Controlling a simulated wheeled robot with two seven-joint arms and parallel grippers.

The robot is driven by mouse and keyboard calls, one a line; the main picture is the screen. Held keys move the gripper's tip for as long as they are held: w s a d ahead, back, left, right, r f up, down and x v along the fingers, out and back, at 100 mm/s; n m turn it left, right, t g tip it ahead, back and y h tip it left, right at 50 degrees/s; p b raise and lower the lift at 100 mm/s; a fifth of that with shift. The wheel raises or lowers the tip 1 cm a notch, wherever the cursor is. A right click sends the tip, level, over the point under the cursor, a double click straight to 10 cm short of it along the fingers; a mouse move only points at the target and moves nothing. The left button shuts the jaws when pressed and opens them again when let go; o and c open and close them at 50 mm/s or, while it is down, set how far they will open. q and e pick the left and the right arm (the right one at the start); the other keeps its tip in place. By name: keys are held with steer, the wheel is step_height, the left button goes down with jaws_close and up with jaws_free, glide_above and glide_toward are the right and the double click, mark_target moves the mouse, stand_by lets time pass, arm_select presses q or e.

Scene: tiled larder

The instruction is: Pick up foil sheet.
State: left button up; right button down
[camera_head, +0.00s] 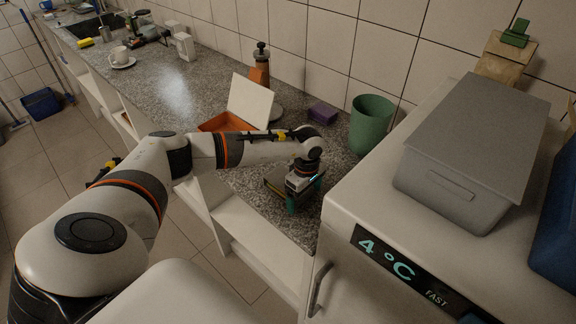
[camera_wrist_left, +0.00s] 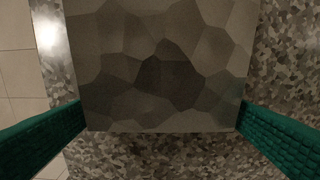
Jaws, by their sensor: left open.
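The foil sheet (camera_wrist_left: 160,65) is a flat grey piece with a crinkled, faceted look, lying on the granite counter. It fills the upper middle of the left wrist view. In the head view a dark flat piece (camera_head: 277,181), likely the sheet, shows partly behind my gripper. My left gripper (camera_head: 303,200) is open above the counter's front part. Its green fingers (camera_wrist_left: 160,122) stand on either side of the sheet's near edge, with nothing visibly gripped. I cannot tell whether they touch it. My right gripper is not in view.
A green cup (camera_head: 371,125) and a purple block (camera_head: 322,113) stand behind my gripper. An orange box with a raised white lid (camera_head: 250,102) is to the left. A white fridge carrying a grey lidded bin (camera_head: 440,190) bounds the right side.

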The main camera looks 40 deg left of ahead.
arm_select(q)
steer(key=shift+f, duration=0.1)
steer(key=c, duration=1)
steer(key=shift+c, duration=0.2)
